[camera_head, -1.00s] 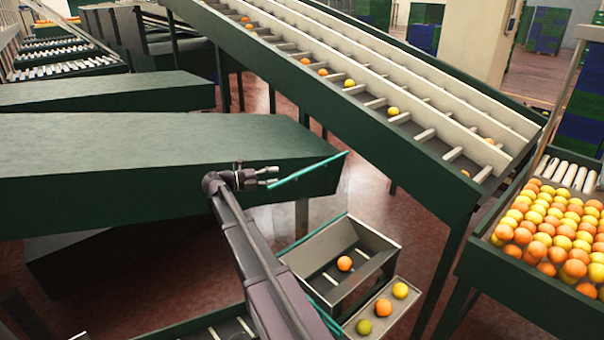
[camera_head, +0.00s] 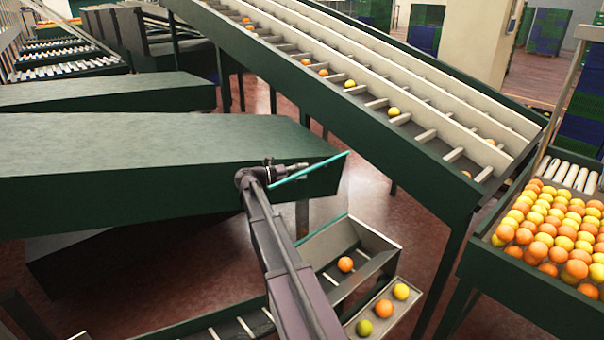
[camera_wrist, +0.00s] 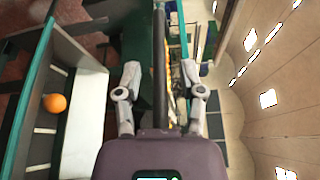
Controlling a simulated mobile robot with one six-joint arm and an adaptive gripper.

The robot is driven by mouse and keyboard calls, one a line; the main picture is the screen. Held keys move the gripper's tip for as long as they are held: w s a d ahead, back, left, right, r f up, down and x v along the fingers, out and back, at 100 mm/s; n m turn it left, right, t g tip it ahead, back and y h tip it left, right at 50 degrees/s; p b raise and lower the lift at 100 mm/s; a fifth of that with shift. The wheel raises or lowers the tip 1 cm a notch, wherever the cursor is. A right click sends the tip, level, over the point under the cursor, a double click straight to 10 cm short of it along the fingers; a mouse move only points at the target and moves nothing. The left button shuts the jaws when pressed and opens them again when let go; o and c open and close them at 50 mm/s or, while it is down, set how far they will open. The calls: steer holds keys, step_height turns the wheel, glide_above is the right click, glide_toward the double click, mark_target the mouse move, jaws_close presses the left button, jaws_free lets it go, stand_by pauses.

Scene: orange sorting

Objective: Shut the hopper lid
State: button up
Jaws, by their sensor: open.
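The hopper (camera_head: 376,238) is a grey metal bin right of my arm, open at the top, with an orange (camera_head: 345,264) inside. A slanted teal bar (camera_head: 325,162) stands high above it, apparently the raised lid's upper edge; the lid's panel is hard to make out. My gripper (camera_head: 300,168) is at this bar's left part. In the wrist view the open fingers (camera_wrist: 163,98) stand either side of a dark upright bar (camera_wrist: 160,65), with a teal strip (camera_wrist: 183,35) beside it. I cannot tell whether they touch. The orange also shows in the wrist view (camera_wrist: 54,103).
A small tray (camera_head: 408,313) with several fruits sits in front of the hopper. A long green chute (camera_head: 150,160) lies left of my gripper. A sloped conveyor (camera_head: 400,150) rises behind, and a full fruit bin (camera_head: 480,262) stands at the right.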

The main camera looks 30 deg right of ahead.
jaws_close()
steer(key=shift+s, duration=0.1)
